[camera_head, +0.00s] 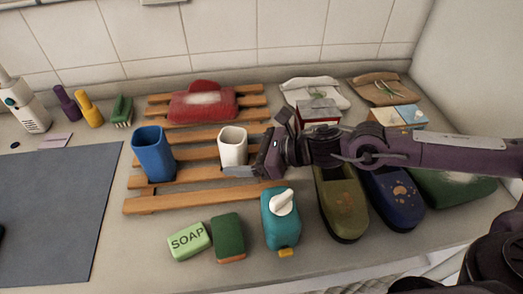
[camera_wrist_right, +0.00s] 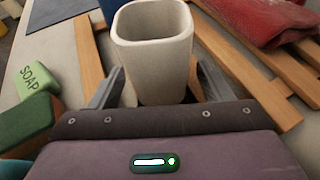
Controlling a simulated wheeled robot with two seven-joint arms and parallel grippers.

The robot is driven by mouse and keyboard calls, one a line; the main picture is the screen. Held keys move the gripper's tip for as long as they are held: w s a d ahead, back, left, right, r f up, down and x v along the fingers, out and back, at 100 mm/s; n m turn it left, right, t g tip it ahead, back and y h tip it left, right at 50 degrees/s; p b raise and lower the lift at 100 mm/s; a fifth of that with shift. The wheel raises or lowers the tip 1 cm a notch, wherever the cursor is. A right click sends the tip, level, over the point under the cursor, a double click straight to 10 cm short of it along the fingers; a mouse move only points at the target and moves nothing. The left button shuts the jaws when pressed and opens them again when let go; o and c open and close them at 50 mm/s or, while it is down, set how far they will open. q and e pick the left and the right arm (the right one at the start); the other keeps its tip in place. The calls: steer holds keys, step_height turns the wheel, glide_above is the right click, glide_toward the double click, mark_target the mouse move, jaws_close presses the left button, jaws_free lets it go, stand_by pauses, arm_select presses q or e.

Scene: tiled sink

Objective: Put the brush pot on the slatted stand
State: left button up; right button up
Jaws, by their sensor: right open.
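A white, rounded-square open pot (camera_head: 233,145), which looks like the brush pot, stands upright over the middle of the wooden slatted stand (camera_head: 150,204). It also shows in the wrist view (camera_wrist_right: 155,60). My right gripper (camera_head: 243,170) comes in from the right, low by the pot. In the wrist view my right gripper's fingers (camera_wrist_right: 160,70) are apart, one on each side of the pot's lower part; I cannot tell whether they touch it. The pot's base is partly hidden. My left gripper is not in view.
A blue cup (camera_head: 153,153) stands on the stand's left part, and a red bag (camera_head: 203,104) lies on its back slats. Soap (camera_head: 188,241), a green sponge (camera_head: 229,238) and a teal bottle (camera_head: 280,222) are in front. Slippers (camera_head: 342,202) lie right, under my arm.

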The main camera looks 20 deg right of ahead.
steer(key=b+v, duration=0.1)
steer(key=v, duration=0.9)
steer(key=shift+f+b, duration=0.1)
steer(key=shift+b, duration=0.3)
steer(key=shift+v, duration=0.85)
steer(key=shift+a, duration=0.1)
